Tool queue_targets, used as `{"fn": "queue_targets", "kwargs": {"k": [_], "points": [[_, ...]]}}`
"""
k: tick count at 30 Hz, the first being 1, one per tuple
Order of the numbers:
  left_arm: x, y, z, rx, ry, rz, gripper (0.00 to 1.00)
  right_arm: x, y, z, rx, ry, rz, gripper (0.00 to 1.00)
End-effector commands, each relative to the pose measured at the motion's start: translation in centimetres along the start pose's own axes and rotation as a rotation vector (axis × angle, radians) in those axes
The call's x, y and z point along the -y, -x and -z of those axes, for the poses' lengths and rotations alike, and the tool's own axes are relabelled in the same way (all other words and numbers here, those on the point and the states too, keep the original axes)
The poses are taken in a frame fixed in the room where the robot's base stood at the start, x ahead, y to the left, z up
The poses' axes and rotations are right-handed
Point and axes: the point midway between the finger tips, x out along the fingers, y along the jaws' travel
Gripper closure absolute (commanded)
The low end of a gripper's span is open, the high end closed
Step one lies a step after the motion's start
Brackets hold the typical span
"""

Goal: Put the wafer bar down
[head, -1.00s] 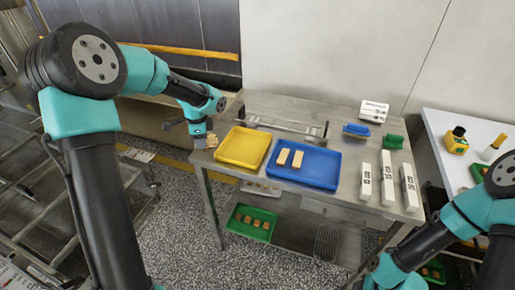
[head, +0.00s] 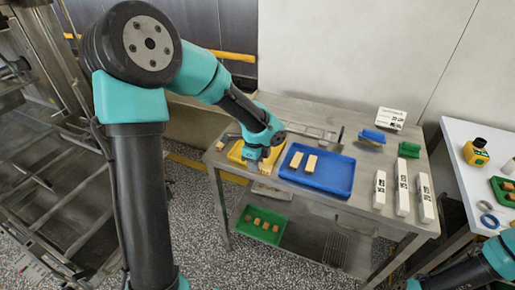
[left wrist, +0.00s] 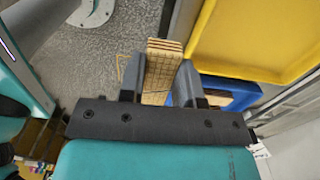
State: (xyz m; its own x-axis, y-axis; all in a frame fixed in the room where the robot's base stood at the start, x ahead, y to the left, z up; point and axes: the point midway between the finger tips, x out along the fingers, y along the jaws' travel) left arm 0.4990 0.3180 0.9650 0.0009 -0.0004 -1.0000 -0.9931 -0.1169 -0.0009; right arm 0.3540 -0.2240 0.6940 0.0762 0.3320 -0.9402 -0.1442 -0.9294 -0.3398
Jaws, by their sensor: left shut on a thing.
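In the head view the gripper mostly hides this bar. The yellow tray fills the upper right of the wrist view (left wrist: 235,50), with the blue tray (left wrist: 235,88) below it. Two wafer bars (head: 296,160) (head: 311,164) lie side by side in the blue tray. My right gripper is out of view.
A small tan piece (head: 220,146) is at the steel table's left end. Three white cartons (head: 401,188) stand at the right, with a blue item (head: 373,136), a green item (head: 409,149) and a white sign (head: 391,117) behind. A green tray (head: 262,224) sits on the lower shelf.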

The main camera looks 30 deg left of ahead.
Motion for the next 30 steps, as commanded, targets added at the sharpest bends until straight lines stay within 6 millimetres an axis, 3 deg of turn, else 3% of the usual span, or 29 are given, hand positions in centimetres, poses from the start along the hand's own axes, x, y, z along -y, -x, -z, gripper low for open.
{"fn": "queue_targets", "kwargs": {"k": [21,30], "points": [[12.0,-1.4,-5.9,0.0,0.003,-0.001,0.82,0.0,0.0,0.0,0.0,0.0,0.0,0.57],[13.4,-1.4,-6.5,0.001,0.001,-0.001,0.82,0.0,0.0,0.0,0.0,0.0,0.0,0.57]]}}
